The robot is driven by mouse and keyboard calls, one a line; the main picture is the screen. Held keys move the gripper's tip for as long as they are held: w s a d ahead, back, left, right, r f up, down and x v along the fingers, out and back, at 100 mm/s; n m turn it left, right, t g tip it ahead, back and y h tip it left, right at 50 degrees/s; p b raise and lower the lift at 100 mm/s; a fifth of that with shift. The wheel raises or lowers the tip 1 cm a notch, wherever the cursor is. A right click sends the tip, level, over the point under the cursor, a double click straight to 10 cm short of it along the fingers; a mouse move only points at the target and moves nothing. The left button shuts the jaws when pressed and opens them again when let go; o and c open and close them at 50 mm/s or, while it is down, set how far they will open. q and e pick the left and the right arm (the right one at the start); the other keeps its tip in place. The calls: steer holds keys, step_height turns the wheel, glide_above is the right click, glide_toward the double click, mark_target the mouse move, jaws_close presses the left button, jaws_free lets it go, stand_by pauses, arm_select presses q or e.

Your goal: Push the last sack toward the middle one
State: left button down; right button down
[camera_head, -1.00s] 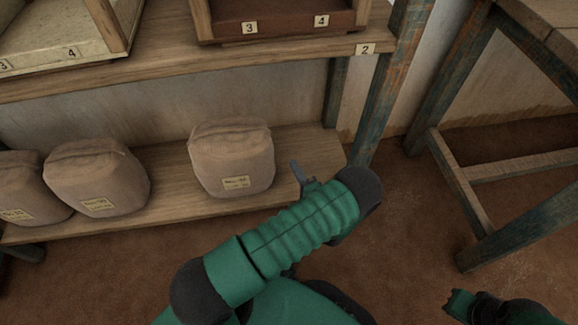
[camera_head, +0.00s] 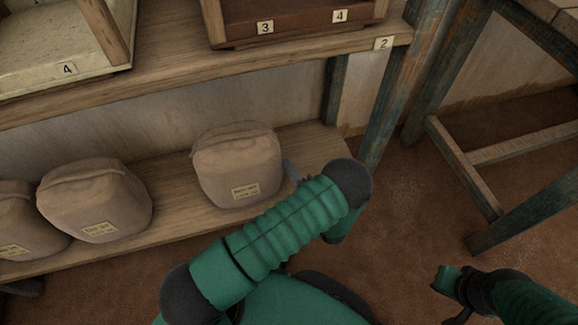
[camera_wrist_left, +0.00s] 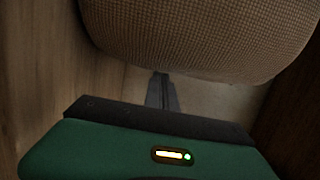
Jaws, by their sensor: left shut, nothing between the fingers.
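The last sack (camera_head: 237,160), tan cloth with a paper label, stands upright on the low wooden shelf. The middle sack (camera_head: 95,199) stands to its left, with a clear gap of bare shelf between them. My left gripper (camera_head: 291,171) is shut and empty at the last sack's right side; my forearm partly hides it. In the left wrist view the shut fingers (camera_wrist_left: 162,90) point at the woven sack (camera_wrist_left: 200,35) and meet its lower edge in the picture; whether they touch it I cannot tell. My right gripper (camera_head: 450,295) is low at the right, its jaws unclear.
A third sack (camera_head: 24,222) stands at the far left, close to the middle one. The upper shelf (camera_head: 160,80) with numbered trays runs above the sacks. A shelf post (camera_head: 395,95) stands at the right, and a wooden trestle (camera_head: 460,170) beyond it.

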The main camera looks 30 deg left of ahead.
arm_select(q)
steer(key=s+a+p, duration=0.2)
steer(key=s+a, duration=0.1)
steer(key=s, duration=0.1)
steer(key=s+a+p, duration=0.2)
steer(key=s+a, duration=0.1)
steer(key=s, duration=0.1)
steer(key=s+a+p, duration=0.3)
steer(key=a, duration=0.1)
steer(key=shift+s+a+r, duration=0.1)
steer(key=shift+s, duration=0.3)
steer(key=shift+s+a, duration=0.15)
